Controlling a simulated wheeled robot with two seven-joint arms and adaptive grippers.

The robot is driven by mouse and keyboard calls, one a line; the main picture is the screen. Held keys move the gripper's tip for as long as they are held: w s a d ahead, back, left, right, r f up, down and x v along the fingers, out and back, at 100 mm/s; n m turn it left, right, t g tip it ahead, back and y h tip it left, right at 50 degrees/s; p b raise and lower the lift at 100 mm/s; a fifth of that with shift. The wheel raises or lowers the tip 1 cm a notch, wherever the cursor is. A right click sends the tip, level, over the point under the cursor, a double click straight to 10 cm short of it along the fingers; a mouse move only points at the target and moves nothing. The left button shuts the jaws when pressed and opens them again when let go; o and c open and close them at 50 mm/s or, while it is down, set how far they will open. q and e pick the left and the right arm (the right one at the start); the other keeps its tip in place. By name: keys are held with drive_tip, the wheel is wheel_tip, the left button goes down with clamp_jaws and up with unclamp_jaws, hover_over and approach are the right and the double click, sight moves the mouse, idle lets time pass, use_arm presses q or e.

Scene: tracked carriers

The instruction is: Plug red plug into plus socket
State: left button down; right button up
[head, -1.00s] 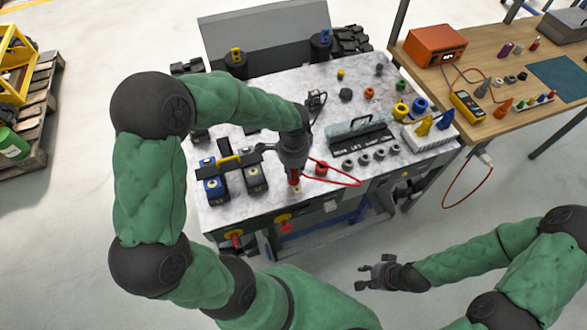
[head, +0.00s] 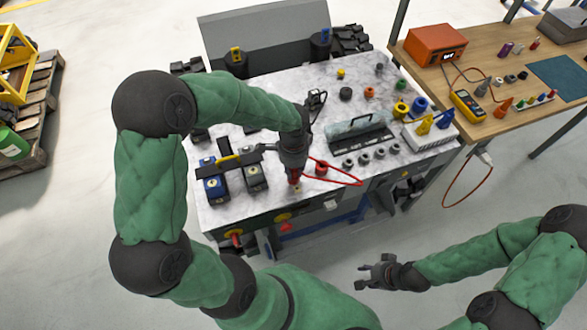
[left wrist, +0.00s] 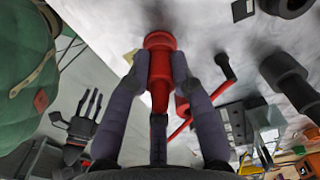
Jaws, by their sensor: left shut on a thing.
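My left gripper (head: 295,181) is over the front part of the marbled bench top and points down. It is shut on the red plug (left wrist: 160,62), which sits between the two fingers in the left wrist view. The plug's tip points at the pale bench top; I cannot tell whether it touches. A small tan patch (head: 297,188) lies close by the tip in the head view. I cannot make out a plus mark or which socket is the plus one. A red cable (head: 340,175) loops to the right. My right gripper (head: 361,277) is open and empty, off the bench front.
A blue battery-like block (head: 213,187) and a grey one (head: 254,176) stand left of the left gripper. Several grey cylinders and a clear-lidded tray (head: 360,128) stand further right. Floor before the bench is free.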

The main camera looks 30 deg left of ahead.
use_arm(q)
drive_tip(key=c, duration=1)
unclamp_jaws()
wheel_tip(320, 180, up, 12)
drive_tip(key=shift+f, duration=0.1)
